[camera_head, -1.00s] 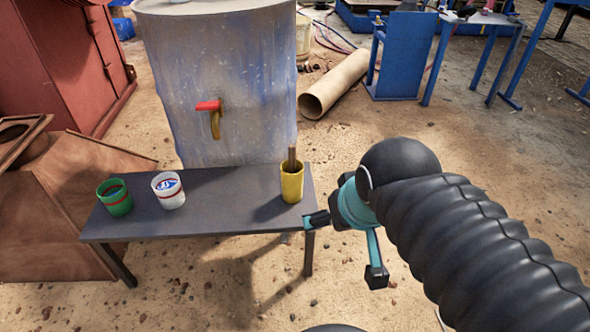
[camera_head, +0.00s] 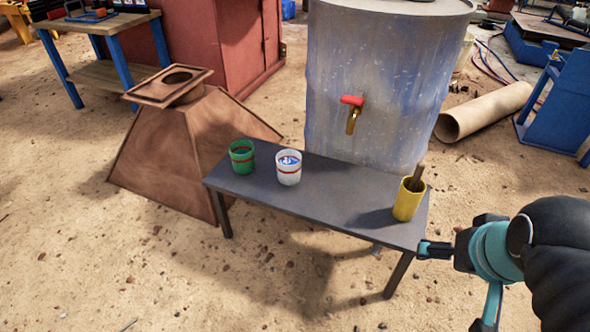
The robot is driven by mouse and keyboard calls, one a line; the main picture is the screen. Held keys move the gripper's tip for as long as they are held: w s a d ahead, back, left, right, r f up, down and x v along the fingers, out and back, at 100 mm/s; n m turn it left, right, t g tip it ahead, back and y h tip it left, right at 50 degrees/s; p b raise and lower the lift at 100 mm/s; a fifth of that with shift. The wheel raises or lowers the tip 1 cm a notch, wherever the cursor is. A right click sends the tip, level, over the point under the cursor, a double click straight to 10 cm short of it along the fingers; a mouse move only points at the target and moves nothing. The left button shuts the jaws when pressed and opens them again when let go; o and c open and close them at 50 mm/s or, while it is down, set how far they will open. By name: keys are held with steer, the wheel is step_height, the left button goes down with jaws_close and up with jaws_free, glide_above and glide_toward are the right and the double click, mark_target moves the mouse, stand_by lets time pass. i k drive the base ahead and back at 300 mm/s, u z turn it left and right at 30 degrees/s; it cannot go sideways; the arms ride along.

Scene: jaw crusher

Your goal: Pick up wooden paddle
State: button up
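The wooden paddle (camera_head: 417,177) stands in a yellow cup (camera_head: 407,203), and only its brown upper end shows above the rim. The cup stands near the right end of a dark grey bench. My gripper (camera_head: 457,289) is at the lower right, to the right of the bench end and apart from the cup and paddle. Its two teal fingers with black tips are spread wide and nothing is seen between them.
The grey bench (camera_head: 330,205) also holds a green cup (camera_head: 241,157) and a white cup (camera_head: 288,168). A blue-grey barrel (camera_head: 385,80) with a red-handled tap stands close behind. A rusty hopper (camera_head: 185,150) is at left. Sandy ground in front is clear.

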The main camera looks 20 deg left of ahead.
mark_target(420, 167)
steer(key=u, duration=0.55)
steer(key=k, duration=1.3)
steer(key=z, duration=0.05)
steer(key=i, duration=0.6)
steer(key=z, duration=0.8)
steer(key=i, duration=0.9)
steer(key=u, duration=0.1)
